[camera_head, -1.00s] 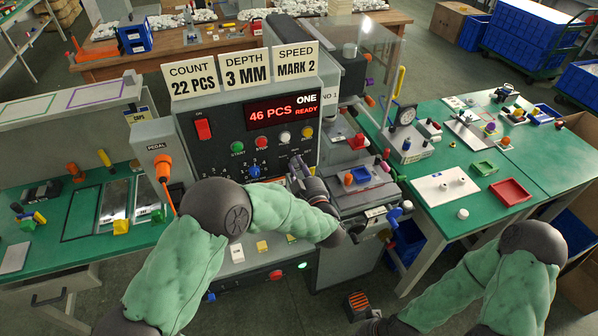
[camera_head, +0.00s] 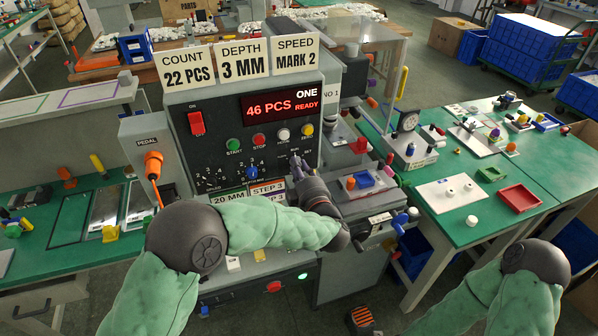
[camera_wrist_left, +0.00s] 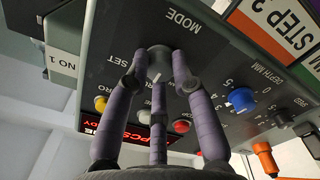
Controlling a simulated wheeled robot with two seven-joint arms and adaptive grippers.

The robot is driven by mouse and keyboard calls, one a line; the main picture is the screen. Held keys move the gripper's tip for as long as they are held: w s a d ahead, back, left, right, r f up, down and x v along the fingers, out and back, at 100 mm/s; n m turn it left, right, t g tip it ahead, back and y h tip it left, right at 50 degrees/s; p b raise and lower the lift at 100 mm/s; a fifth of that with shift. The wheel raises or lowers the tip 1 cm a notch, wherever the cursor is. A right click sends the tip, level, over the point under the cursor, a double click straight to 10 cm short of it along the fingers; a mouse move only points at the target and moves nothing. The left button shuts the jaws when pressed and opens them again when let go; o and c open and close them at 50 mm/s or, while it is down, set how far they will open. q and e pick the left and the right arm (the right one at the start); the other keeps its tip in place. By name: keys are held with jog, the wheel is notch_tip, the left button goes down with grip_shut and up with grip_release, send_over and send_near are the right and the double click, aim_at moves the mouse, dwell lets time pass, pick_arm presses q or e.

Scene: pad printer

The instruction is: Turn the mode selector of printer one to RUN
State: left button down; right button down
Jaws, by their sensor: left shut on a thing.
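Printer one (camera_head: 225,125) stands in the middle of the head view, its display reading 46 PCS READY. The mode selector (camera_wrist_left: 159,54) is a dark round knob under the word MODE in the left wrist view. The fingers of my left gripper (camera_wrist_left: 157,68) are closed around it. In the head view my left gripper (camera_head: 298,166) reaches the lower right of the black panel and hides most of the knob. SET is readable beside it; the other label is partly covered, and I cannot tell where the knob points.
A blue depth knob (camera_head: 252,172) and start, stop and other push buttons sit close by on the panel. A red power switch (camera_head: 196,123) is at its left. The pedal box (camera_head: 153,160) stands further left. A green table (camera_head: 470,240) with small parts is on the right.

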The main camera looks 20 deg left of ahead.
dwell(0.5)
pick_arm(q)
jog(key=c, duration=1.1)
grip_release()
jog(key=shift+o, duration=0.2)
jog(key=v, duration=1.2)
